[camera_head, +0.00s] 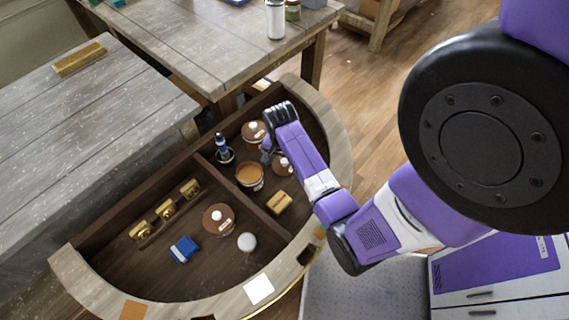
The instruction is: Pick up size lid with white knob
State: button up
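Three brown lids with white knobs lie in the half-round console (340,140). One lid (247,135) is at the back of the right compartment. A smaller-looking lid (284,172) is partly hidden behind my arm. The third lid (212,226) lies in the left compartment. My gripper (268,153) reaches down into the right compartment, between the back lid and the partly hidden one. Its fingers are small and partly hidden by my wrist, so I cannot tell if they are open or touch a lid.
A tan-topped round container (249,176), a dark blue bottle-like item (222,150) and a yellow block (279,202) stand near my gripper. A divider (240,198) splits the console. The left compartment holds a white ball (246,242), a blue item (184,249) and brass pieces (166,209).

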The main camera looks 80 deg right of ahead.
jog(key=c, duration=1.4)
jog(key=shift+r, duration=0.15)
